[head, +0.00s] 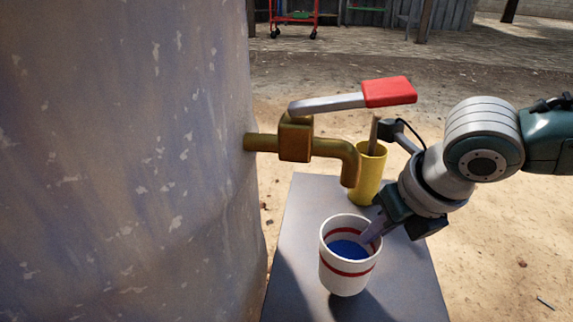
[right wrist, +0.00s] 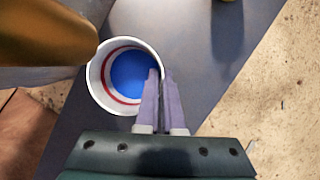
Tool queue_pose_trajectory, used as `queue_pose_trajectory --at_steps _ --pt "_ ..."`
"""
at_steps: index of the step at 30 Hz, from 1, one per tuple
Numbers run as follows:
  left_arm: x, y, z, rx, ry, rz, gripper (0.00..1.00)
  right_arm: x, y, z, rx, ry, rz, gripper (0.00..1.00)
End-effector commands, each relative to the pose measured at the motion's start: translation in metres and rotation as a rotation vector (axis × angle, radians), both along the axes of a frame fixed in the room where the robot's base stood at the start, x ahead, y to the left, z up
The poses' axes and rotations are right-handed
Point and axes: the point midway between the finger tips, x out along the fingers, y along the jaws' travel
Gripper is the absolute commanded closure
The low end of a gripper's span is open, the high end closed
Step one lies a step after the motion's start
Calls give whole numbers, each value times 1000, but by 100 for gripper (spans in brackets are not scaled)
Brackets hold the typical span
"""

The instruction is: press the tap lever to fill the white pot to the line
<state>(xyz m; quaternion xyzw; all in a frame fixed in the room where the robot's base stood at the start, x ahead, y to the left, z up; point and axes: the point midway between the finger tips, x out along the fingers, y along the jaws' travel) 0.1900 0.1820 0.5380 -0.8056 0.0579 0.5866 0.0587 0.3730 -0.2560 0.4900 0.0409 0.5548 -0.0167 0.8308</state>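The white pot (head: 346,278) has red bands and stands upright, with blue liquid inside below the inner red band. The pot's mouth also shows in the right wrist view (right wrist: 97,88). My right gripper (head: 372,231) has its narrow fingers across the pot's right rim, one inside and one outside, close together on the wall. The brass tap (head: 295,141) comes out of the tank, its spout above the pot in the head view. Its lever (head: 388,92), with a red end, slants up to the right. No stream shows. My left gripper is out of view.
The grey table (head: 305,205) is under the pot; whether the pot touches it I cannot tell. A yellow cup (head: 368,175) with a stick-like thing in it stands behind. The large grey tank (head: 130,160) fills the left side. The table's right front is bare.

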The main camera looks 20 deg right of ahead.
Motion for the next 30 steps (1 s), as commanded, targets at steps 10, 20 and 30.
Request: queue_pose_trajectory --at_steps 10,20,30 --pt "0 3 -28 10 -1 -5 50 26 1 -17 0 2 -1 100" --pt "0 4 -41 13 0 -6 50 25 1 -34 -1 -2 0 100" --pt "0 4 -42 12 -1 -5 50 25 1 -37 -2 1 0 79"
